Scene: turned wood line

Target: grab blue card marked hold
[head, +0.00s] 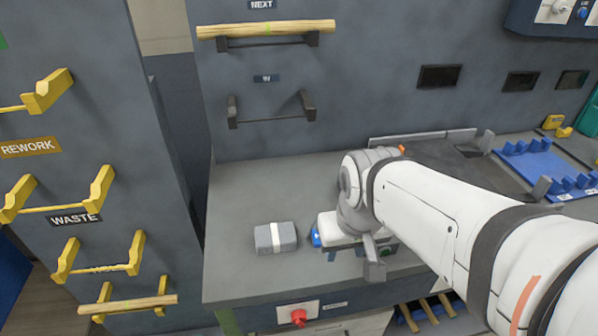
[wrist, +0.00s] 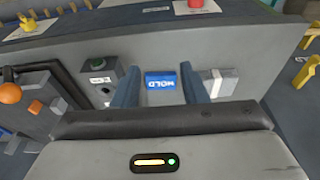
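The blue card marked HOLD (wrist: 161,81) lies between my gripper's two fingers in the wrist view, its lettering turned over. My gripper (wrist: 160,88) is open, with a finger to each side of the card and narrow gaps visible. In the head view only a small blue piece of the card (head: 316,238) shows at the left of my gripper (head: 350,250). My wrist hides the rest there. I cannot tell how high the fingertips are above the grey bench top.
A grey block with a white band (head: 275,238) stands just left of my gripper. A red knob (head: 298,317) is on the bench front. A blue rack (head: 540,168) lies at the right. Yellow holders (head: 100,255) line the left panel. The bench behind the block is clear.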

